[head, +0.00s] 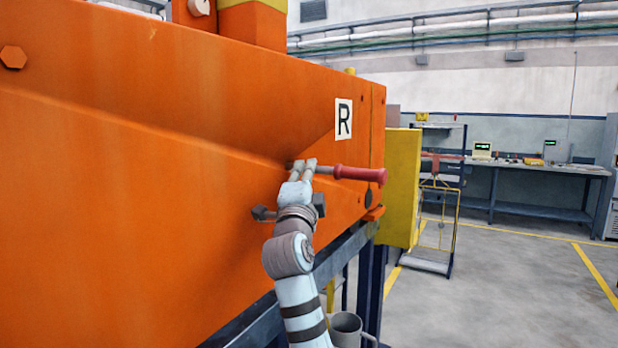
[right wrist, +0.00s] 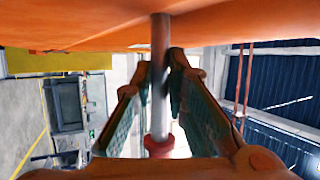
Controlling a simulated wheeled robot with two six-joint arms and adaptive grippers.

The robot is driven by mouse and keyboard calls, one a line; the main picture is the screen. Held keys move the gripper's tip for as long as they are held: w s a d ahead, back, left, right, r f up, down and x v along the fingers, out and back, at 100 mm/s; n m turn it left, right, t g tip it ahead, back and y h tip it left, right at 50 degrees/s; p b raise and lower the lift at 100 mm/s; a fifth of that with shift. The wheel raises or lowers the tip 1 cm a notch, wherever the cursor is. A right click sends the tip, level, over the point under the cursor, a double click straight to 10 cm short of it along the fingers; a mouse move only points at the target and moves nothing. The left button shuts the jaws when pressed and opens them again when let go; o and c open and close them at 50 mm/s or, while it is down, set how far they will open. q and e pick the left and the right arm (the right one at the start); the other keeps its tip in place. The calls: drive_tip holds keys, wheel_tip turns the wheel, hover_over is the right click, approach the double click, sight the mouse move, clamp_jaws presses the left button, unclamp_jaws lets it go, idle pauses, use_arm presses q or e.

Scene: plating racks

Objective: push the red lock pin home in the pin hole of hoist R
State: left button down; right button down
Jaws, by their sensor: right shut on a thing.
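Hoist R is the large orange body (head: 130,150) filling the left of the head view, with an "R" label (head: 343,119) near its right end. The lock pin has a red handle (head: 358,174) and a grey shaft. It lies roughly level, handle to the right. My right gripper (head: 305,165) is shut on the shaft, close to the orange face. In the right wrist view the grey shaft (right wrist: 160,45) runs between the fingers up to the orange surface, with the red collar (right wrist: 158,146) below. I cannot tell whether its tip is in the hole. My left gripper is out of view.
A blue frame (head: 350,246) runs beneath the hoist. A yellow panel (head: 402,188) stands just beyond its right end. A grey cup-like container (head: 346,330) sits low by my right arm. A workbench (head: 535,168) stands far right, with open floor before it.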

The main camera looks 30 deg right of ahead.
drive_tip(key=shift+w+a+b, duration=0.25)
drive_tip(key=shift+w, duration=0.25)
drive_tip(key=shift+w+a+b, duration=0.25)
drive_tip(key=shift+w, duration=0.25)
drive_tip(key=c, duration=1.5)
unclamp_jaws()
drive_tip(key=shift+s, duration=0.1)
drive_tip(key=v, duration=1.2)
